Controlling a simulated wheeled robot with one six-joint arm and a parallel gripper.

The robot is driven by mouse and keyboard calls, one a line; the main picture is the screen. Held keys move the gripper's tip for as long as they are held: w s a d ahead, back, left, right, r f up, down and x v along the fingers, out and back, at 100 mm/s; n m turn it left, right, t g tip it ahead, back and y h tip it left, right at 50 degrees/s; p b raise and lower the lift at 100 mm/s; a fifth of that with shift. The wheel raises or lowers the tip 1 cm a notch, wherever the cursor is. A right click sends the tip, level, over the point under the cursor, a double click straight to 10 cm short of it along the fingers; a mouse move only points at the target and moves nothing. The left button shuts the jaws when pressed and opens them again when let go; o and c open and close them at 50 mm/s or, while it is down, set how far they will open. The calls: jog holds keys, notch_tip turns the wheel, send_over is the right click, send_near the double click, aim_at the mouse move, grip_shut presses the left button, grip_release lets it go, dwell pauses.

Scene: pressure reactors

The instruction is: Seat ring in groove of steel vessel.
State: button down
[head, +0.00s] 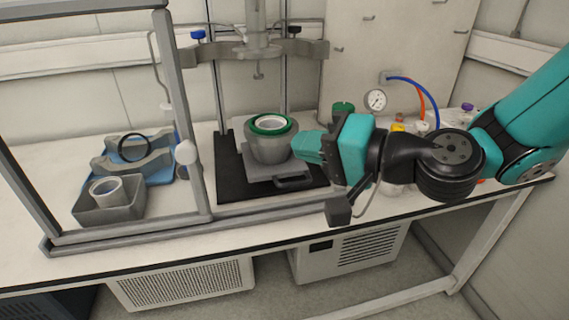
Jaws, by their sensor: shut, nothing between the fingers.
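The steel vessel (269,150) stands upright on a grey plate below the stand's clamp. A green ring (270,131) lies around the top of the vessel, with a pale inner rim inside it. I cannot tell whether the green ring sits down in the groove or rests above it. A black ring (122,150) stands upright by a grey cradle at the left. My gripper (299,146) reaches in from the right and is shut and empty. Its tips are close beside the vessel's right side, just below the rim; I cannot tell whether they touch it.
A frame post (180,120) rises left of the vessel. The stand's clamp (200,54) hangs above. A gauge (376,99), hoses and bottles are behind my arm.

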aim_at(285, 135)
jog(key=w+d+f+m+t+h+b, duration=0.4)
jog(key=w+f+m+t, duration=0.3)
jog(key=f+m, duration=0.15)
jog(key=w+a+m+p, duration=0.1)
jog(key=w+a+p, duration=0.6)
jog(key=w+p, duration=0.5)
jog(key=p, duration=0.5)
jog(key=shift+r+p, duration=0.2)
jog(key=shift+p, duration=0.1)
jog(key=shift+w+a, duration=0.1)
jog(key=shift+r, duration=0.1)
jog(key=shift+w+a+p, duration=0.45)
jog(key=shift+w+p, duration=0.05)
jog(key=shift+p, duration=0.55)
